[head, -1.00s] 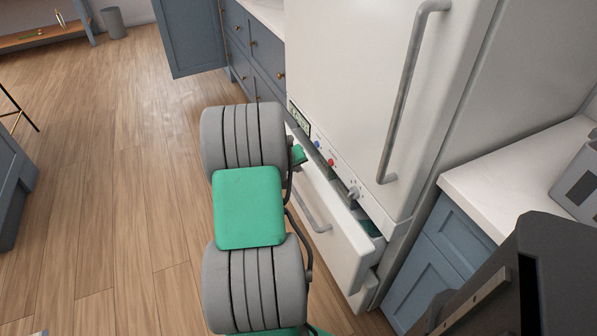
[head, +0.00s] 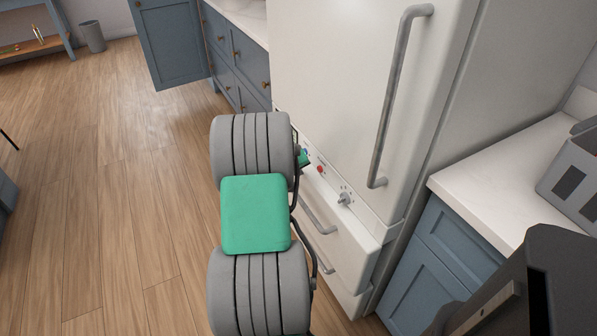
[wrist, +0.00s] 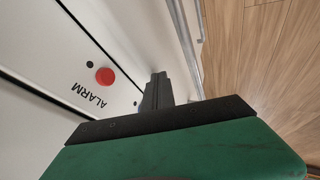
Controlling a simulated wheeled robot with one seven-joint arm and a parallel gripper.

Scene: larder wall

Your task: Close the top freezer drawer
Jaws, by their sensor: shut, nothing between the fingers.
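The top freezer drawer (head: 345,243) is the white front below the control panel of the fridge, with a grey bar handle (head: 320,222). It stands almost flush, with at most a narrow gap along its top edge. In the wrist view, a dark seam runs between the panel and the white drawer front (wrist: 125,25). My gripper (wrist: 155,88) is shut and empty, its fingertips close to the drawer front near the red alarm button (wrist: 105,76). I cannot tell whether they touch. My arm hides the drawer's left part in the head view.
A lower drawer (head: 345,290) sits under it. The fridge door (head: 345,90) above is shut, with a long handle. Blue cabinets with a white counter (head: 500,175) stand at the right, and more blue cabinets (head: 235,60) at the left. The wooden floor (head: 110,200) is clear.

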